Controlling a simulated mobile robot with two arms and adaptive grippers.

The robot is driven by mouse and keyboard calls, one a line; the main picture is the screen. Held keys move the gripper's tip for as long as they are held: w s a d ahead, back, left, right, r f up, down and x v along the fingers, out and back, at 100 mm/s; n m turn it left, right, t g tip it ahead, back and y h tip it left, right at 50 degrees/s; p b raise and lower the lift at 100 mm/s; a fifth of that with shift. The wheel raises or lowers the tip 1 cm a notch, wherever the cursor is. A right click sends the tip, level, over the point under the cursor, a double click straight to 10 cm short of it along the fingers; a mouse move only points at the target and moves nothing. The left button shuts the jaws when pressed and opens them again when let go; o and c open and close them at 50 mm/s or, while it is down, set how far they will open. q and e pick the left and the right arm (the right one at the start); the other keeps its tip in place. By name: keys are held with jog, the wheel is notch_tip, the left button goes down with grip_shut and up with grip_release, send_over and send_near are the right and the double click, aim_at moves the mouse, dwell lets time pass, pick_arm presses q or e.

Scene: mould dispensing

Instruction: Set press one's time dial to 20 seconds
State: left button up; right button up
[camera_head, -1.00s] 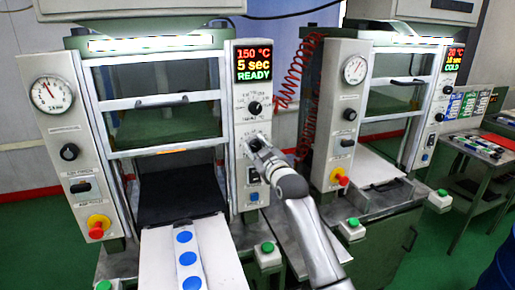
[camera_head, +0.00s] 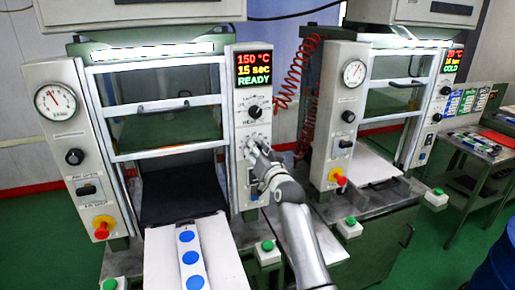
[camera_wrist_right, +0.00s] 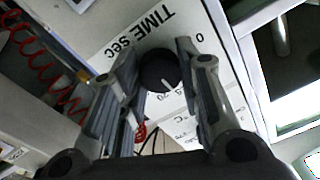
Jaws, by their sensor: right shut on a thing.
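Press one is the left press, with a grey control panel (camera_head: 240,180). Its display (camera_head: 253,69) reads 150 °C, 15 sec, READY. The black time dial (camera_wrist_right: 160,72), under the printed words TIME sec, sits between the fingers of my right gripper (camera_wrist_right: 158,62) in the right wrist view. The dial carries a white pointer line. In the head view my right gripper (camera_head: 253,148) is at the panel, below an upper black dial (camera_head: 254,112), and hides the time dial. It is shut on the time dial. My left gripper is out of view.
A white tray with blue discs (camera_head: 187,258) lies in front of press one. A green button (camera_head: 267,246) stands near my right arm. The second press (camera_head: 343,105) and a red coiled hose (camera_head: 299,75) are to the right.

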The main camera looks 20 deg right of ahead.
jog(key=shift+m+p, duration=1.15)
jog(key=shift+m, duration=2.25)
jog(key=o, duration=1.1)
jog(key=shift+c, duration=0.2)
jog(key=s, duration=0.7)
jog(key=shift+s+f, duration=0.2)
jog(key=shift+s, duration=0.05)
jog(key=shift+d, duration=0.1)
